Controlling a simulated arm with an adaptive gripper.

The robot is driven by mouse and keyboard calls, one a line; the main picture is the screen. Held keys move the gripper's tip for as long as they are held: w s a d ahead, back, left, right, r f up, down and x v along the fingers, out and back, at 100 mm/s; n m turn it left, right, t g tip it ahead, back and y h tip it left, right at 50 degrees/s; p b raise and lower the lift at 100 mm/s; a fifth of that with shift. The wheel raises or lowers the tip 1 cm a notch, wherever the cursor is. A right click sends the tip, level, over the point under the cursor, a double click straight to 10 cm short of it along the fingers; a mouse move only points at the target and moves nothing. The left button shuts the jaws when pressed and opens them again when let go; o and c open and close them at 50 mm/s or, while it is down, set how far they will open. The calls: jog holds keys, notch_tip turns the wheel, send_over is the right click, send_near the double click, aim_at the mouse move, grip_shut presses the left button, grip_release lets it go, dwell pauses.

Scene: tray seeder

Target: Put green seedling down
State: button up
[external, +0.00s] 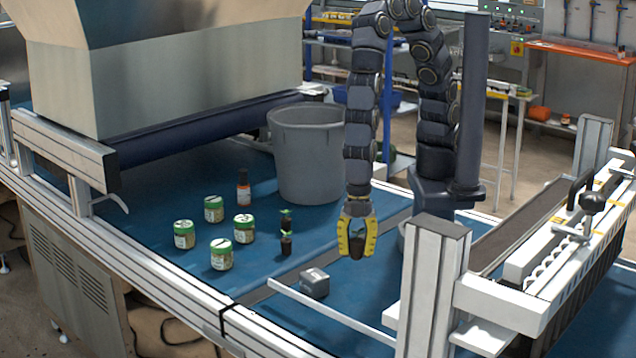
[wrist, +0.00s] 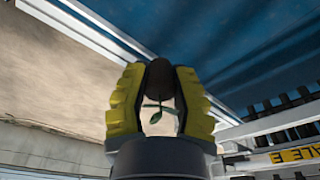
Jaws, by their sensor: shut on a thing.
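My gripper (external: 357,240) has yellow fingers and is shut on a green seedling (external: 357,247) with a dark brown plug. It holds the seedling above the blue table surface, near the dark gap strip. In the wrist view the dark plug of the seedling (wrist: 159,78) sits between the yellow fingers of my gripper (wrist: 160,85), and its small green leaves show below the plug. Two other green seedlings with dark plugs stand on the blue surface to the left of my gripper, one farther back (external: 286,222) and one nearer (external: 286,245).
Several green-lidded jars (external: 222,254) and a brown bottle with an orange band (external: 243,188) stand at the left. A large grey bin (external: 305,155) stands behind. A small grey box (external: 314,283) and a white rail (external: 330,314) lie in front. A white frame (external: 432,290) is at right.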

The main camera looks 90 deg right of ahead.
aim_at(356, 240)
notch_tip(356, 240, up, 16)
jog(key=w+d+m+t+h, duration=0.1)
jog(key=w+d+m+t, duration=0.1)
jog(key=w+d+m, duration=1.2)
jog(key=w+d+m+g+h, duration=0.2)
jog(key=d+m, duration=0.9)
jog(key=d, duration=1.7)
jog(key=s+d+m+g, duration=0.1)
jog(key=s+d+m, duration=0.6)
jog(key=d, duration=0.5)
jog(key=s+d+m, duration=0.7)
jog(key=s+d, duration=0.1)
jog(key=d, duration=0.3)
jog(key=f, duration=2.9)
jog(key=shift+w+a, duration=0.15)
jog(key=shift+w, duration=0.1)
jog(key=shift+f, duration=0.1)
